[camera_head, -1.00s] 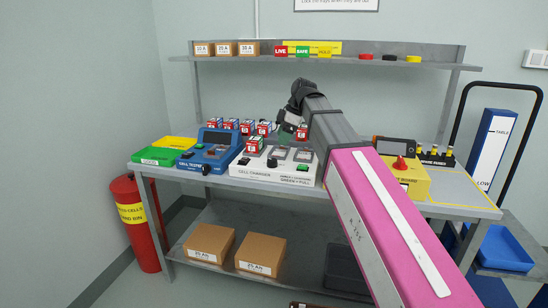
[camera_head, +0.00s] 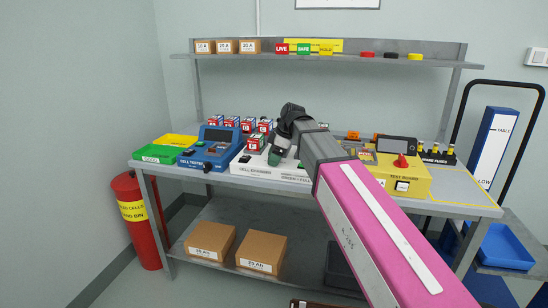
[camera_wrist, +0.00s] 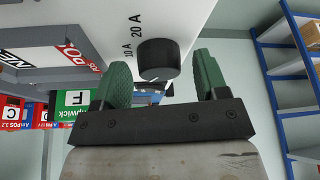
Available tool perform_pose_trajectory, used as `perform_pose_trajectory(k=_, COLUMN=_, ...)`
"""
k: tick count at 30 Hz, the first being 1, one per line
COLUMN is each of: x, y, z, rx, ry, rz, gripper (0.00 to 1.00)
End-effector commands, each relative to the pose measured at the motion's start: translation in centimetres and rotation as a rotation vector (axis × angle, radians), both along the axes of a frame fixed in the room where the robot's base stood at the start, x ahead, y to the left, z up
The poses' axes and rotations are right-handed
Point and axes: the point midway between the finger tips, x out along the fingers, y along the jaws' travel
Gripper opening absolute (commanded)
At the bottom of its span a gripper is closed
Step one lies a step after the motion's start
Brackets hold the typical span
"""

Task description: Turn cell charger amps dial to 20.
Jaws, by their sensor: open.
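The white cell charger (camera_head: 256,171) stands on the bench in the head view, its middle covered by my arm. Its black amps dial (camera_wrist: 158,58) shows in the wrist view on the white panel, with the printed marks 10 A (camera_wrist: 129,50) and 20 A (camera_wrist: 135,24) to its left. I cannot tell which mark the dial points to. My gripper (camera_wrist: 163,75) is open, with one green finger on each side of the dial and gaps showing. In the head view my gripper (camera_head: 275,157) is over the charger; the dial is hidden there.
The blue cell tester (camera_head: 213,151) stands left of the charger, with several boxed cells (camera_head: 229,122) behind. The yellow test board (camera_head: 405,178) stands to the right. A shelf (camera_head: 350,58) runs above the bench's back.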

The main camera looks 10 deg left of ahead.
Motion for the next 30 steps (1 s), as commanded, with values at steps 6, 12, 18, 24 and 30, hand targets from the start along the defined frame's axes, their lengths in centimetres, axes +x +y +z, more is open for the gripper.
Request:
perform_pose_trajectory(k=6, x=0.01, y=-0.01, z=0.03, rx=0.000, ry=0.000, rz=0.000, gripper=0.25)
perform_pose_trajectory(k=12, x=0.00, y=-0.02, z=0.03, rx=0.000, ry=0.000, rz=-0.003, gripper=0.19)
perform_pose_trajectory(k=18, x=-0.06, y=-0.05, z=0.03, rx=0.000, ry=-0.001, rz=-0.043, gripper=0.19)
perform_pose_trajectory(k=24, x=-0.18, y=-0.06, z=0.02, rx=0.001, ry=-0.001, rz=-0.154, gripper=0.19)
perform_pose_trajectory(k=30, x=-0.28, y=-0.07, z=0.02, rx=0.001, ry=-0.001, rz=-0.327, gripper=0.19)
